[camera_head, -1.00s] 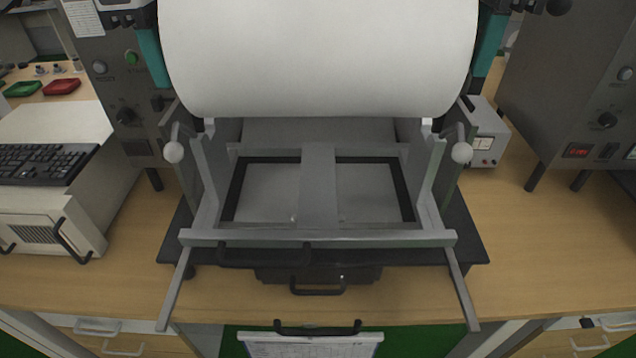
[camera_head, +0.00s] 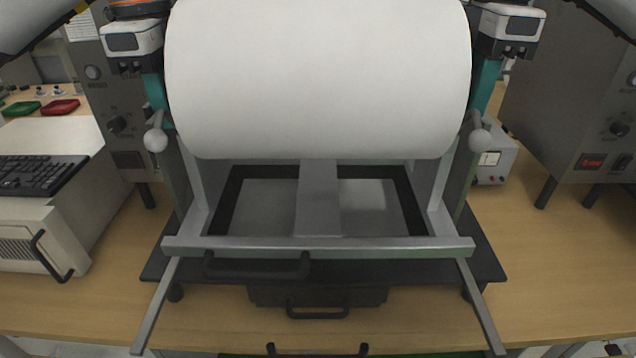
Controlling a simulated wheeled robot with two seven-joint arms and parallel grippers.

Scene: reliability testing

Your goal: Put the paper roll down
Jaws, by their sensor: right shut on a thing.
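The paper roll (camera_head: 318,80) is a large white cylinder lying level across the top middle. It is above the metal stand (camera_head: 318,245), between its two side arms, and covers their upper ends. I cannot tell whether it touches the stand. My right gripper (camera_head: 487,85) is at the roll's right end, its teal finger pointing down, shut on the roll. My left gripper (camera_head: 155,90) is at the left end in the same pose. The roll hides the inner side of its fingers, so its grip cannot be made out.
White ball-ended levers (camera_head: 156,140) flank the stand. Grey instrument cabinets stand on both sides, the right one (camera_head: 575,95) close by. A keyboard (camera_head: 40,175) lies at left and a small grey box (camera_head: 494,160) at right.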

